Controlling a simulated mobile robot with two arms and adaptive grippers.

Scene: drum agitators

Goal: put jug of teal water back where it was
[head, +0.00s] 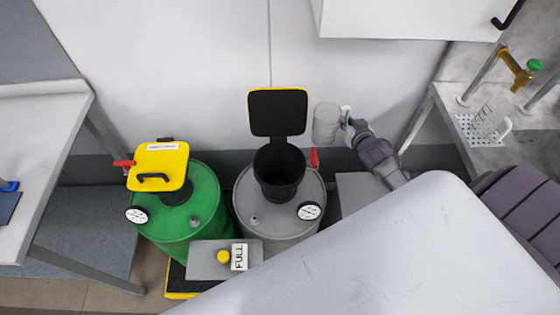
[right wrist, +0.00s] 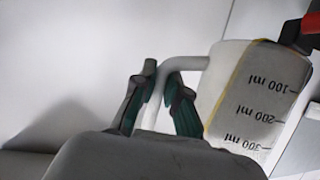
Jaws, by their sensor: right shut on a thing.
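The jug (head: 327,122) is pale grey-white and hangs in the air against the back wall, just right of the grey drum's open lid. In the right wrist view, the jug (right wrist: 250,100) shows a scale with 100, 200 and 300 ml marks, upside down in the picture. No teal water shows in it; its inside is hidden. My right gripper (head: 349,126) is shut on the jug's handle. In the right wrist view, the fingers (right wrist: 160,88) close around the pale handle. My left gripper is not in view.
A grey drum (head: 243,200) with an open black funnel (head: 279,172) stands left of the jug. A green drum (head: 205,215) has a shut yellow lid (head: 158,166). A grey bench (head: 505,155) at right carries a perforated plate, a clear coil and a tap. A white cabinet (head: 400,18) hangs above.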

